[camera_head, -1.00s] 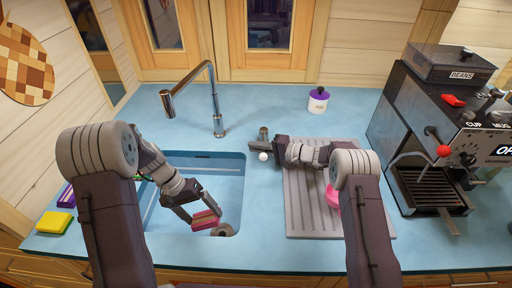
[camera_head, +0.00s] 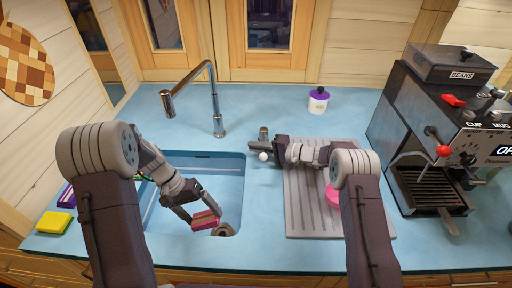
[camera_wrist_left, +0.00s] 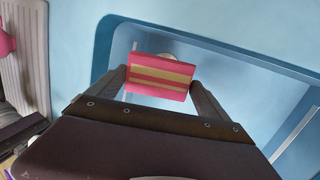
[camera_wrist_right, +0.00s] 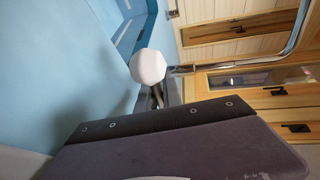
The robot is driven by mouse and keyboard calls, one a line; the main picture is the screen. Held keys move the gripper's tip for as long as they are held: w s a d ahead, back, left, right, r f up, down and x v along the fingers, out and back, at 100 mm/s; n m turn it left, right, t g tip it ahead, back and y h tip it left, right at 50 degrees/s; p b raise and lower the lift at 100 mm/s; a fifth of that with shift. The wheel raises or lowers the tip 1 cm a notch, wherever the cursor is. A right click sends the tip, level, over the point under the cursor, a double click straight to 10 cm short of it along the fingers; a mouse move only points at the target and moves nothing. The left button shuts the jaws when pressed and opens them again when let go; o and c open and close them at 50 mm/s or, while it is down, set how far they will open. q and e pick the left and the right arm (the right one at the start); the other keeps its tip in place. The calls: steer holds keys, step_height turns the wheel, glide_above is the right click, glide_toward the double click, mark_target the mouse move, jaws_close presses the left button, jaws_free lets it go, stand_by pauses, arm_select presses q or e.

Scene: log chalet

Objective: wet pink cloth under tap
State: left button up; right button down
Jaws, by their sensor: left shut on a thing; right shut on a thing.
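The pink cloth (camera_head: 205,221), folded with tan stripes, is held in the sink (camera_head: 175,228) by my left gripper (camera_head: 200,218), which is shut on it. In the left wrist view the cloth (camera_wrist_left: 160,77) sits between both fingertips. The chrome tap (camera_head: 215,95) arches over the sink from behind, its spout (camera_head: 168,104) up and left of the cloth. No water shows. My right gripper (camera_head: 256,147) is shut at the tap's lever (camera_head: 263,133), by a white knob (camera_head: 263,156). The right wrist view shows the knob (camera_wrist_right: 148,66) close up; the exact grip is partly hidden.
A grey ribbed drainboard (camera_head: 305,211) lies right of the sink, with a pink item (camera_head: 332,196) partly behind my right arm. A coffee machine (camera_head: 425,120) stands far right. A purple-lidded jar (camera_head: 318,100) is at the back. Sponges (camera_head: 56,223) lie at the left.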

stand_by(0.3)
arm_select(q)
steer(key=shift+r, duration=0.15)
arm_select(e)
steer(key=shift+r, duration=0.3)
steer(key=shift+r+m, duration=0.3)
steer(key=shift+m, duration=0.2)
steer(key=c, duration=1.5)
jaws_free()
steer(key=shift+d, duration=0.15)
arm_select(q)
steer(key=shift+f+b, duration=0.75)
steer(key=shift+f, duration=0.1)
arm_select(e)
steer(key=v, duration=1.1)
steer(key=shift+d+r, duration=0.35)
